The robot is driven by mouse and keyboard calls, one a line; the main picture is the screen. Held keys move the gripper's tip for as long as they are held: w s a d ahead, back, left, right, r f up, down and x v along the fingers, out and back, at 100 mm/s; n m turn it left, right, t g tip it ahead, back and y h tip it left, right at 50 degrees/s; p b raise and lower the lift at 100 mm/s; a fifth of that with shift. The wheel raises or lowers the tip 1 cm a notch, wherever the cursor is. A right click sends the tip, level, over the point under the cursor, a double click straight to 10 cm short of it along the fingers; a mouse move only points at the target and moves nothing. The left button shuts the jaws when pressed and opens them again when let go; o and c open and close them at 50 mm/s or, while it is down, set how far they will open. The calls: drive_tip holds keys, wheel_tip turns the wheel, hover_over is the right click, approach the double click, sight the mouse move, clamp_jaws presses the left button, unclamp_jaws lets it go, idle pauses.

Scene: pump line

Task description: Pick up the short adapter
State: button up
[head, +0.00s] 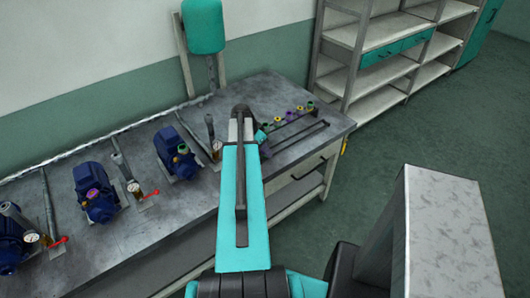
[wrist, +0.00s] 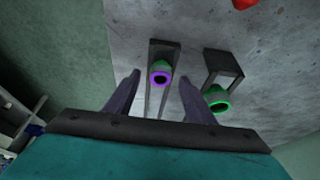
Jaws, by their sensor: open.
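In the wrist view my gripper (wrist: 159,77) is open, with one finger on each side of a green adapter with a purple ring (wrist: 161,75). No contact with the fingers shows. A green adapter with a bright green ring (wrist: 218,99) is to the right, outside the fingers. In the head view several small coloured adapters (head: 290,113) stand in a row at the bench's right end. I cannot tell which adapter is the short one.
The grey bench (head: 85,160) holds several blue pumps (head: 97,193) with gauges and red-handled parts to the left. A dark rail or slot (head: 300,137) lies in front of the adapter row. Shelves (head: 375,45) stand at the back right. The green floor (head: 440,130) at right is clear.

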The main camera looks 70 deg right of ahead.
drive_tip(key=shift+s+d+f, duration=0.1)
drive_tip(key=shift+d+f, duration=0.15)
drive_tip(key=shift+f, duration=0.4)
drive_tip(key=c, duration=1.2)
